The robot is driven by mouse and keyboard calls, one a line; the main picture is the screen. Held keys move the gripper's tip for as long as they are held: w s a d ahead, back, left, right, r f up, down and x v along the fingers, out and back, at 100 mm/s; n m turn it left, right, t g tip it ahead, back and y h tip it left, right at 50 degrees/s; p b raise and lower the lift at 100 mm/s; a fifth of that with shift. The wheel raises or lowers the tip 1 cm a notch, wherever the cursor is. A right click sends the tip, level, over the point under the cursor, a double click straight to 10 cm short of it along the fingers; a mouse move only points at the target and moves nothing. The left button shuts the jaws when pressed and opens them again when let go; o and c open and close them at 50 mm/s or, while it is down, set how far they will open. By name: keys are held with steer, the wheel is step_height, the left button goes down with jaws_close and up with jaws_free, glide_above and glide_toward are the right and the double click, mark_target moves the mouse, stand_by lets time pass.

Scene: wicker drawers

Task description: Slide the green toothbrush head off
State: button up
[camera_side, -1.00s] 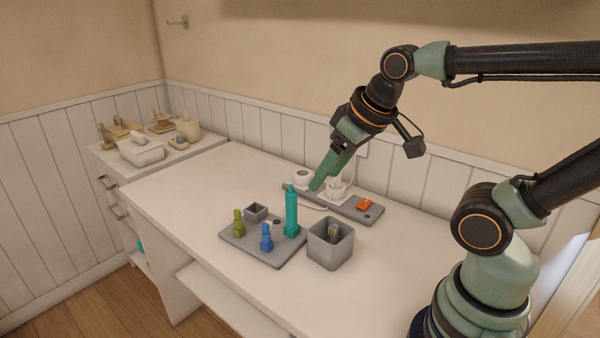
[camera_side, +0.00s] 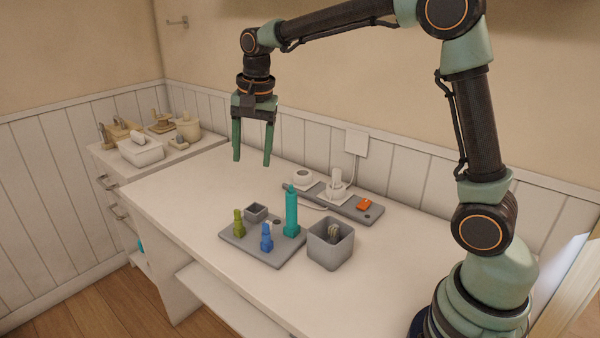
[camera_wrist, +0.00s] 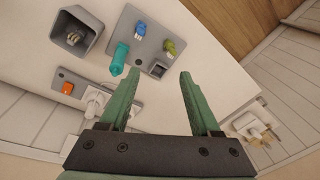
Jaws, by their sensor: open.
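The green toothbrush head (camera_side: 239,222) stands upright at the left of a grey tray (camera_side: 262,256). In the wrist view the green head (camera_wrist: 170,47) is beyond my fingertips. A blue head (camera_side: 266,238) stands to its right, and a taller teal piece (camera_side: 291,212) stands at the tray's back right. My gripper (camera_side: 251,160) is open and empty, pointing down, high above the counter and behind the tray. In the wrist view my gripper (camera_wrist: 162,80) shows both fingers apart with nothing between them.
A small grey box (camera_side: 256,212) sits on the tray. A grey square cup (camera_side: 331,258) holding several thin items stands right of it. Behind is a grey strip (camera_side: 352,205) with white plugs and an orange piece. Counter left of the tray is clear.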

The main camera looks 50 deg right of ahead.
mark_target(237, 219)
steer(key=w+f+m, duration=0.1)
steer(key=w+f, duration=0.1)
steer(key=w+f+m+g, duration=0.1)
steer(key=w+f+m, duration=0.1)
steer(key=f, duration=0.1)
steer(key=w+a+f+m, duration=0.1)
steer(key=w+f+m, duration=0.1)
steer(key=f, duration=0.1)
steer(key=shift+w+g, duration=0.1)
steer(key=shift+g, duration=0.2)
steer(key=shift+w+f+m, duration=0.2)
steer(key=shift+f+m, duration=0.1)
steer(key=shift+f, duration=0.25)
step_height(237, 219, down, 12)
steer(key=shift+r, duration=0.1)
jaws_close()
